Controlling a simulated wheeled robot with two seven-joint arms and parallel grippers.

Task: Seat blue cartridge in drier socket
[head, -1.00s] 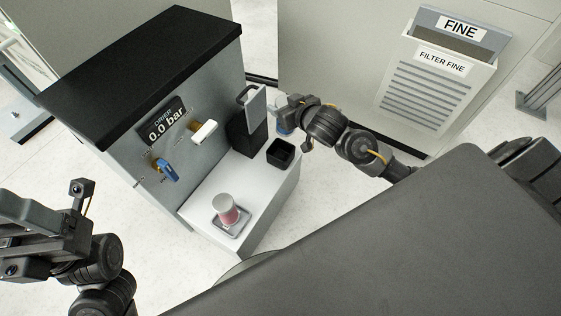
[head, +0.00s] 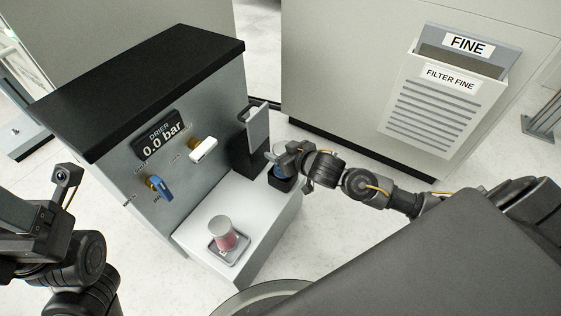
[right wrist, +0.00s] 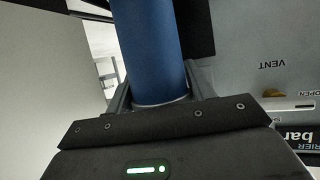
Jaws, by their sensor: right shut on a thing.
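My right gripper (head: 277,158) is shut on the blue cartridge (right wrist: 152,45), which stands between the fingers in the right wrist view. The gripper and cartridge hide most of the socket opening, so I cannot tell how deep the cartridge sits. My left gripper (head: 22,225) is at the left edge, away from the drier; its fingertips are not clear.
The grey drier cabinet (head: 215,110) has a 0.0 bar display (head: 161,137), a blue valve handle (head: 159,188) and a white handle (head: 203,150).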

